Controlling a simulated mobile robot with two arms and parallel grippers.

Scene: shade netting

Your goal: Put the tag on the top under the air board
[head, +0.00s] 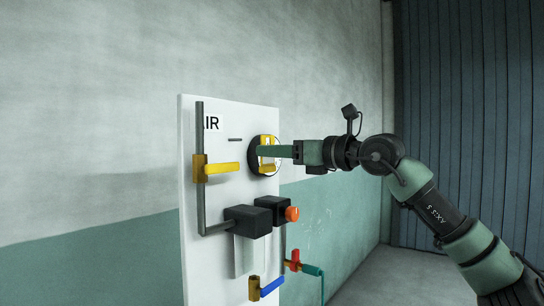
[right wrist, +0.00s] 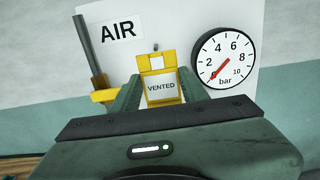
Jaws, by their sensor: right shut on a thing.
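The yellow tag (right wrist: 161,88) reads VENTED on a white label and has an opening in its upper part. My right gripper (right wrist: 158,92) is shut on it, one finger at each side, and holds it upright in front of the board. A small dark peg (right wrist: 155,47) shows just above the tag's top edge, below the AIR sign (right wrist: 118,30). In the head view the peg (head: 235,139) is left of the tag (head: 267,168) and my right gripper (head: 268,152). I see no contact between tag and peg. My left gripper is not in view.
A round pressure gauge (right wrist: 224,58), needle near zero, is right of the tag. A grey pipe (head: 200,130) and yellow-handled valve (head: 222,169) are at the left of the white board (head: 188,140). Below are a black box (head: 248,220) with an orange-red knob (head: 292,214), and red (head: 295,258) and blue (head: 271,285) valve handles.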

